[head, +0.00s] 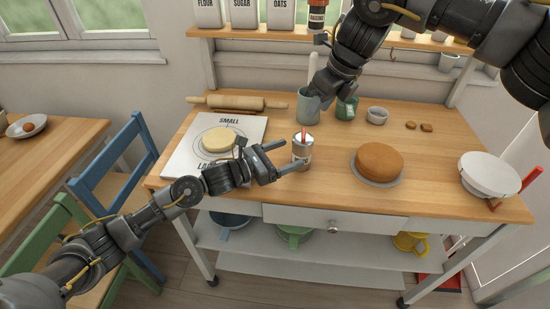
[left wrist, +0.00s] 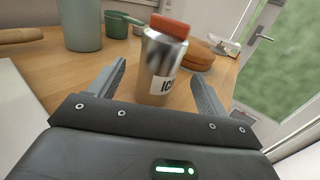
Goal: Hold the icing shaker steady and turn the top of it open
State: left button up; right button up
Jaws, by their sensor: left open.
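The icing shaker (head: 304,155) stands upright on the wooden worktop, a silver can with a white label and a red top. In the left wrist view the shaker (left wrist: 155,62) stands between and just ahead of the finger tips, with its red top (left wrist: 170,27) on. My left gripper (head: 294,153) is open, its fingers reaching to either side of the shaker; no grip shows. My right gripper (head: 320,88) hangs above the back of the worktop, behind and above the shaker. Its fingers are hard to make out against the crock and the arm.
A cake (head: 380,160) on a plate is right of the shaker. A white board (head: 180,160) with a pale round lies left. A rolling pin (head: 235,102), a blue-grey crock (head: 308,107), a green cup (head: 346,108) and a small bowl (head: 377,116) line the back.

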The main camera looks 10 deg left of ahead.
aim_at(307, 147)
pick_arm(q)
jog(key=x, duration=0.7)
jog(key=shift+w+d, duration=0.1)
jog(key=shift+d, duration=0.05)
